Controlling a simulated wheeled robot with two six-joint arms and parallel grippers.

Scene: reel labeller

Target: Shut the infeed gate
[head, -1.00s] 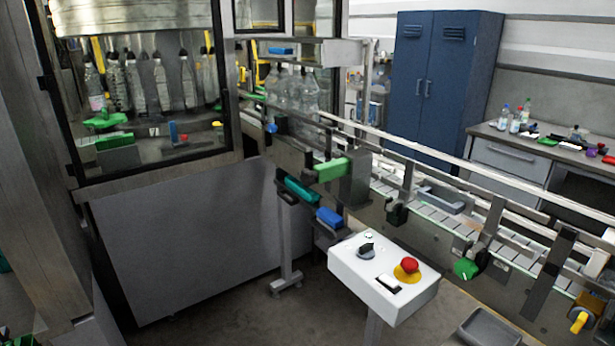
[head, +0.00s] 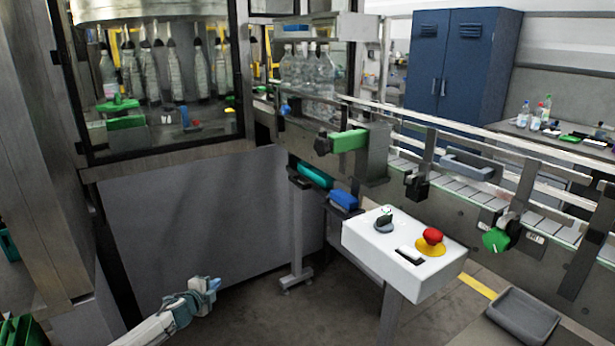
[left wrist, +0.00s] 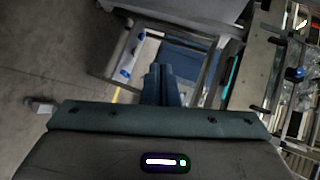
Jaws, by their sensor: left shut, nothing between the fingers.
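The infeed conveyor (head: 540,208) runs from the right up to the labeller, where clear bottles (head: 312,78) stand on it. A green block (head: 348,140) on a dark mount sits at the conveyor's near side, just before the bottles; I cannot tell for sure whether it belongs to the infeed gate, or how the gate stands. My left gripper (head: 213,284) is low in front of the machine's grey lower panel, shut and empty, well apart from the conveyor. Its closed fingers (left wrist: 161,84) show in the left wrist view, with the conveyor side (left wrist: 250,65) to their right. My right gripper is out of view.
A white control box (head: 400,252) with a red stop button (head: 432,236) and a black knob stands on a post before the conveyor. A grey tray (head: 522,314) is at lower right. A blue cabinet (head: 458,65) stands behind. Floor is open between panel and box.

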